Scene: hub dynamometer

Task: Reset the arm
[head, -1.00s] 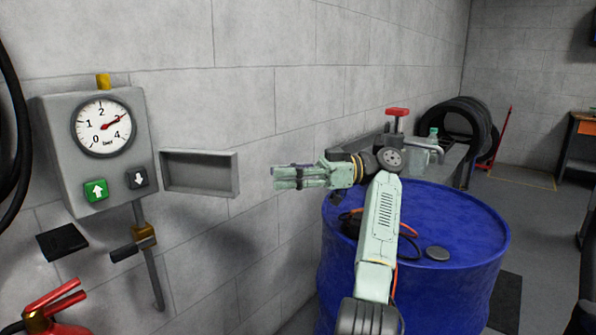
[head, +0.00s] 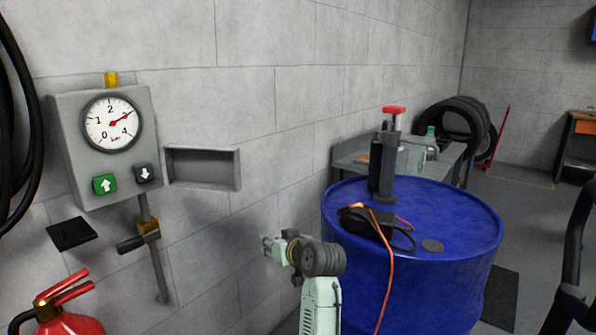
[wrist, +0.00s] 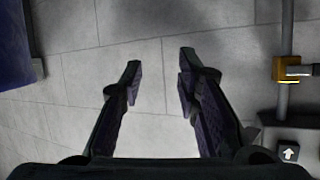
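My gripper (wrist: 159,85) is open in the wrist view, with its two dark fingers apart and nothing between them. Behind them is only the grey block wall. In the head view my pale green arm (head: 318,300) is folded low at the bottom middle, in front of the wall and left of the blue drum. The gripper end of the arm points left towards the wall, and its fingers are hard to make out there.
A gauge box (head: 105,150) with green and dark buttons, an empty wall tray (head: 205,184) and a brass valve (head: 149,229) are on the wall. A red extinguisher (head: 62,318) stands lower left. The blue drum (head: 420,285) carries a black corded device (head: 366,224).

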